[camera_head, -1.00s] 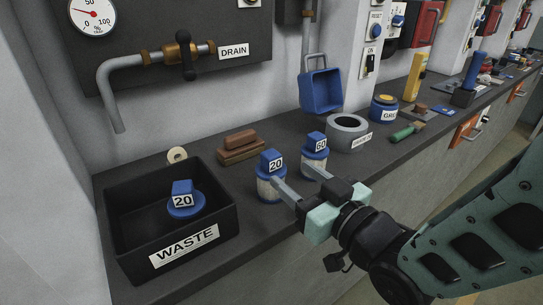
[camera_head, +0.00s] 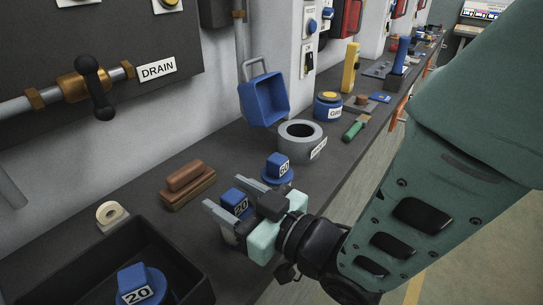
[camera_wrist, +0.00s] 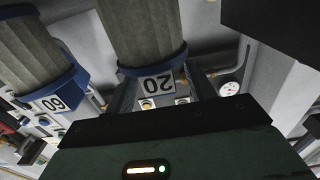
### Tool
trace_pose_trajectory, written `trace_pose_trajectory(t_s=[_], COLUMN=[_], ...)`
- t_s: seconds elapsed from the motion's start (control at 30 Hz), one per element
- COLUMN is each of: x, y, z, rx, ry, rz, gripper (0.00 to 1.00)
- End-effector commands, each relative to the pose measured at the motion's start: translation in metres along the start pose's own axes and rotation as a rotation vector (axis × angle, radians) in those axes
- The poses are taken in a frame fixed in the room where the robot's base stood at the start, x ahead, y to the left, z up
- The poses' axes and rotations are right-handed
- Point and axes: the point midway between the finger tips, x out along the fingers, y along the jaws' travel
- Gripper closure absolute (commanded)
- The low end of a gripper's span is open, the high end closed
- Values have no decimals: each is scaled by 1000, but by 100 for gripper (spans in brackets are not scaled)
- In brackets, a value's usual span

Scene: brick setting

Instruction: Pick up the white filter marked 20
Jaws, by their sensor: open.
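The white filter marked 20 has a blue cap (camera_head: 235,203). It stands upright on the dark counter, and its body is mostly hidden by my gripper in the head view. In the wrist view its pale pleated body (camera_wrist: 150,35) and its 20 label show upside down, close ahead of the palm. My gripper (camera_head: 224,194) is open, with one finger on each side of the cap in the head view. I cannot tell whether either finger touches it. A similar filter marked 60 (camera_head: 278,168) stands just behind, and shows at left in the wrist view (camera_wrist: 30,55).
A black bin (camera_head: 188,262) at lower left holds another blue-capped part marked 20 (camera_head: 138,287). A brown brush-like block (camera_head: 187,186), a tan ring (camera_head: 111,215), a grey ring (camera_head: 300,138) and a blue bin (camera_head: 264,98) are nearby. The wall stands behind.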

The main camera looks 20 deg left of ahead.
Motion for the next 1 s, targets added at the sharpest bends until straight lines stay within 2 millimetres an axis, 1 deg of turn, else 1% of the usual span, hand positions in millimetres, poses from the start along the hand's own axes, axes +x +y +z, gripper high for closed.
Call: trace_pose_trajectory(t_s=[0.23,0.27,0.3,0.37,0.4,0.43,0.77,0.87,0.97,1.0], x=[0,0,0,0,0,0,0,0,0,0], y=[0,0,0,0,0,0,0,0,0,0], z=[0,0,0,0,0,0,-3,-9,-21,-28], rx=[0,0,0,0,0,0,0,1,1,0], ry=[0,0,0,0,0,0,2,3,5,6], rz=[0,0,0,0,0,0,0,0,0,0], gripper=[45,54,65,82,93,100,100,100,100,100])
